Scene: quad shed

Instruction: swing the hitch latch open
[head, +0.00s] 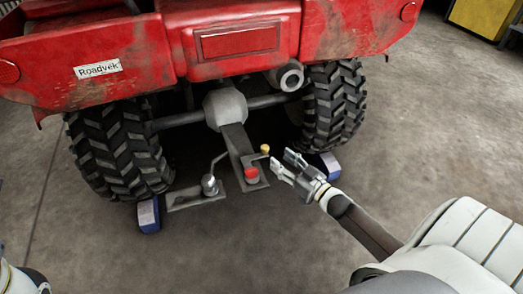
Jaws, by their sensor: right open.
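The hitch (236,147) sticks out low behind the red quad, near the middle of the head view. A red round part (252,173) sits on its plate, with a short arm ending in a yellow knob (265,149) just above it. I take this arm to be the hitch latch; its exact position is hard to tell. My right gripper (287,163) is open and empty, just right of the yellow knob, with its fingers pointing left toward it. They look apart from it. My left gripper is out of view; only part of that arm shows at lower left.
A metal ball with a bent rod (209,184) stands on the bar left of the red part. Blue chocks (149,214) (330,165) sit by the rear tyres (118,150) (335,103). A yellow cabinet (483,17) stands at upper right. The concrete floor in front is clear.

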